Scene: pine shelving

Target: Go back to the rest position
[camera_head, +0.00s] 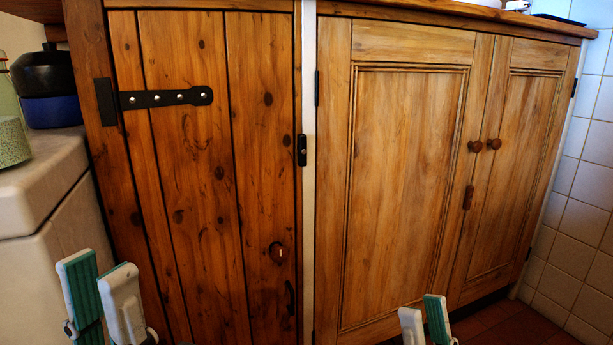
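My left gripper (98,268) shows at the lower left, in front of the dark pine cupboard door and beside the pale worktop unit. Its two white fingers with green pads stand apart, with nothing seen between them. My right gripper (423,308) shows at the bottom, right of the middle, in front of the lighter pine cupboard. Its fingers are also apart and look empty. Both point upward in the picture; their lower parts are cut off by the bottom edge.
A dark pine door (200,190) with a black hinge and a lighter double-door cupboard (405,180) are shut. A pale unit (45,190) at left bears a black-and-blue pot (48,85) and a green speckled object (12,142). White tiles (575,240) line the right; brown floor (510,325) shows below.

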